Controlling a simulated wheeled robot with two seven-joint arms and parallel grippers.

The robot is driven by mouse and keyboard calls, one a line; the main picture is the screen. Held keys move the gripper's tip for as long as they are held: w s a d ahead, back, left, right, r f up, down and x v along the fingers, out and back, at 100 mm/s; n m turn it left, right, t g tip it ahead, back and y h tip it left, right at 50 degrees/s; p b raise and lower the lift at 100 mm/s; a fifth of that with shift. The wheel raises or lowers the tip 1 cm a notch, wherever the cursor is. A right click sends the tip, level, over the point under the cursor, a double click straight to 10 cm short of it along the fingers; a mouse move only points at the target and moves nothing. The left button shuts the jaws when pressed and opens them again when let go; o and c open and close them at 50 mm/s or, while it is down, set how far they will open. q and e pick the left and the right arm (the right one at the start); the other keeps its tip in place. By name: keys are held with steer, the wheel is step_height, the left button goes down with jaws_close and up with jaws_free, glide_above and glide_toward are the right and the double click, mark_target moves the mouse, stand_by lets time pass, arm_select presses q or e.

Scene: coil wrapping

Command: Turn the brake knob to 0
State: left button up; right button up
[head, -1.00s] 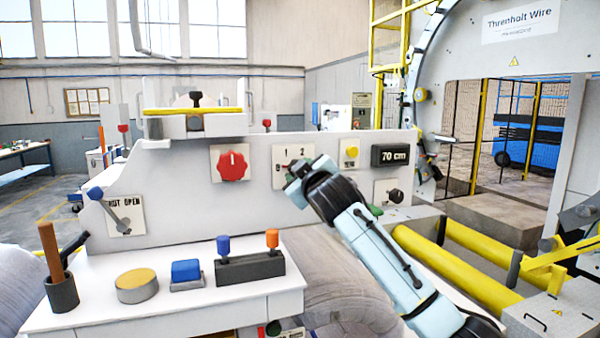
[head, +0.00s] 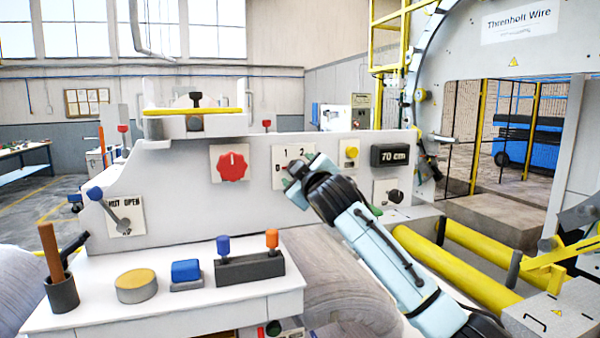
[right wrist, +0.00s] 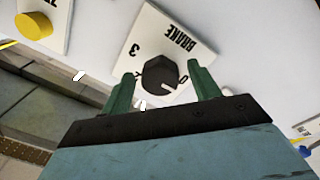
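The brake panel (head: 281,156) is a pale plate on the white machine front, with 1 and 2 showing in the head view. In the right wrist view the plate (right wrist: 152,32) reads BRAKE, with 3 at left and 0 at right. Its black knob (right wrist: 160,75) has a white pointer mark on the side towards 0. My right gripper (right wrist: 163,84) is open, its green fingers on either side of the knob with gaps showing. In the head view my right gripper (head: 298,178) covers the knob. My left gripper is out of view.
A red knob (head: 233,165) sits left of the brake panel. A yellow button (head: 351,152), a 70 cm display (head: 394,155) and another black knob (head: 396,196) are to the right. A white shelf (head: 110,313) with a pot and buttons stands in front.

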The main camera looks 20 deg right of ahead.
steer(key=shift+s, duration=0.15)
steer(key=s+b, duration=0.4)
steer(key=s, duration=0.9)
steer(key=shift+f, duration=0.25)
steer(key=shift+d, duration=0.1)
